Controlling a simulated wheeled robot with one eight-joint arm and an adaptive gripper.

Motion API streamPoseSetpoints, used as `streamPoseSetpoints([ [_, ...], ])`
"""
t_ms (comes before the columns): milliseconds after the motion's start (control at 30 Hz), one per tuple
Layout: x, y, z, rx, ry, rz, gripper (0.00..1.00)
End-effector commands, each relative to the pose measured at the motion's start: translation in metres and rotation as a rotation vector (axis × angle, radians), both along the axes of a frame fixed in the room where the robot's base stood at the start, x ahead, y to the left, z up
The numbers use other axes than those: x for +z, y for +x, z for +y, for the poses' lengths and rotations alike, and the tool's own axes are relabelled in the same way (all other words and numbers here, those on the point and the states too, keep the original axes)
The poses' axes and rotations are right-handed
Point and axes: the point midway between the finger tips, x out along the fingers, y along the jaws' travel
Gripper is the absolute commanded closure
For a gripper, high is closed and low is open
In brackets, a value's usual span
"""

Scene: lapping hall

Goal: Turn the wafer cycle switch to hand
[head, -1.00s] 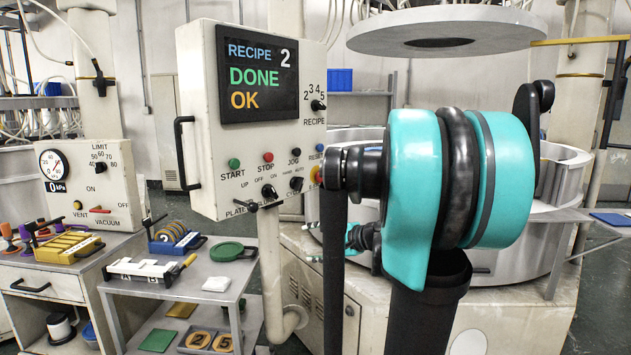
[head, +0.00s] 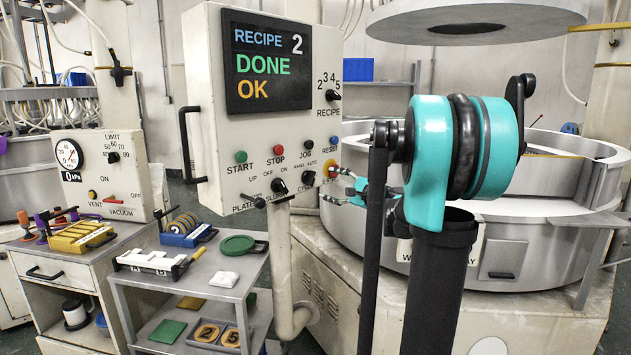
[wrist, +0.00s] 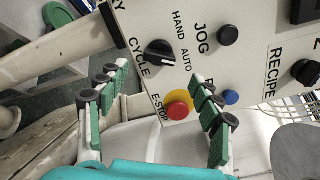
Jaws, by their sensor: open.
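The wafer cycle switch is a black knob (head: 308,177) low on the cream control panel (head: 215,160), with HAND and AUTO printed above it. In the wrist view the knob (wrist: 160,53) lies just beyond the fingertips. Its white mark seems to point toward AUTO. My gripper (head: 347,186) is at the panel's lower right, near the red E-stop. In the wrist view my gripper (wrist: 160,75) is open and empty, its green-padded fingers spread to either side. I see no contact with the knob.
The red E-stop button (wrist: 177,108) on its yellow ring sits between the fingers in the wrist view, close to the knob. The black JOG button (wrist: 228,35) and blue RESET button (wrist: 231,97) are nearby. A grey cart (head: 200,275) stands below the panel.

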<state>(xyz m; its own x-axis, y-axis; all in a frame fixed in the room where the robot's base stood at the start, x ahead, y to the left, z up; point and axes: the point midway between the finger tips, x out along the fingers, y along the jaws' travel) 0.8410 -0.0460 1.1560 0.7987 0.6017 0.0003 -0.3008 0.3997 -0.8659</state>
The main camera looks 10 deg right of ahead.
Motion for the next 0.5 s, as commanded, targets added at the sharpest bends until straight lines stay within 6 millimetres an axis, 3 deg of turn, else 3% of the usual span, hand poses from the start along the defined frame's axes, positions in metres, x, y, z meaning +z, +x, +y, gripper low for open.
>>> streamPoseSetpoints([
  [300, 0.0, 0.045, 0.034, 0.002, 0.0, 0.0, 0.34],
  [500, 0.0, 0.056, 0.043, 0.0, 0.0, 0.0, 0.34],
])
